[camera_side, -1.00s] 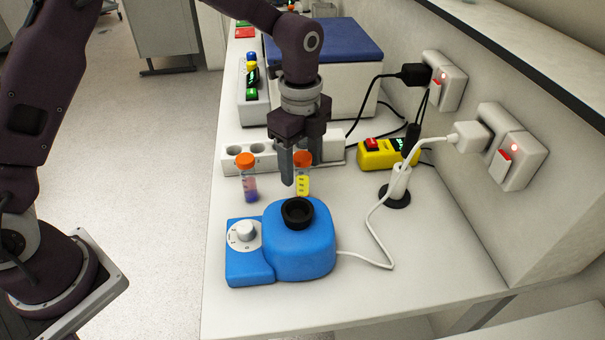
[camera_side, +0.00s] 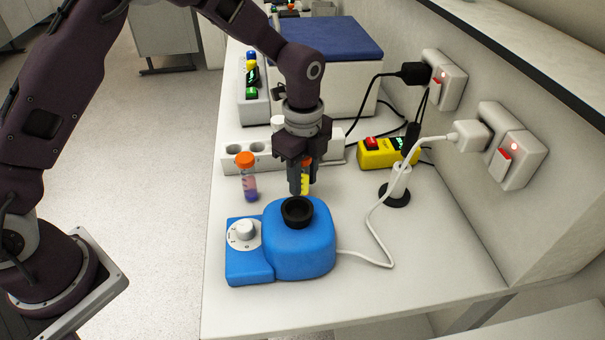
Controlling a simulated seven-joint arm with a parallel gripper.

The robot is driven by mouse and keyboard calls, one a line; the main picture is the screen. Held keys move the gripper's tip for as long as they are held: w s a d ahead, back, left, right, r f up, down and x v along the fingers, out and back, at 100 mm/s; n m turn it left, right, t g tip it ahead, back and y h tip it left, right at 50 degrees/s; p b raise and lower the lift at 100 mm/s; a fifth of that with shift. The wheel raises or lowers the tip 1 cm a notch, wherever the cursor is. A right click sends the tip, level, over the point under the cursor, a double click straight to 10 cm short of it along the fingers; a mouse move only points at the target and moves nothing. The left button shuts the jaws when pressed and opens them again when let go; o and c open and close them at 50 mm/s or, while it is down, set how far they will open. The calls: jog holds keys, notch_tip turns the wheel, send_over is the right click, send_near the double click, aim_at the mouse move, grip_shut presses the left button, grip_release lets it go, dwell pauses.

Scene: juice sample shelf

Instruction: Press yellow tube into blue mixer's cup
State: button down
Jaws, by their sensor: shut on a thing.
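The yellow tube (camera_side: 305,185) has an orange cap and yellow contents. My gripper (camera_side: 300,189) is shut on it, pointing straight down, and its fingers hide much of the tube. The blue mixer (camera_side: 300,252) stands on the bench with a black cup (camera_side: 297,212) on top. The fingers are just behind and above the cup's rim in the side view. I cannot tell the exact gap between the tube and the bench.
A tube with purple contents and an orange cap (camera_side: 246,176) stands left of my gripper. A white rack (camera_side: 235,162) is behind. A yellow device (camera_side: 378,154) and a white cable (camera_side: 372,225) lie to the right.

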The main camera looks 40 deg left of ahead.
jog(key=r, duration=1)
jog(key=shift+s+d, duration=0.2)
jog(key=shift+d, duration=0.05)
jog(key=s+d+r, duration=0.7)
jog(key=s, duration=0.4)
jog(key=shift+w+a+f, duration=0.1)
jog(key=shift+f, duration=1.55)
jog(key=shift+w+f, duration=0.1)
jog(key=shift+f, duration=1.5)
jog(key=c, duration=1.8)
grip_release()
grip_shut()
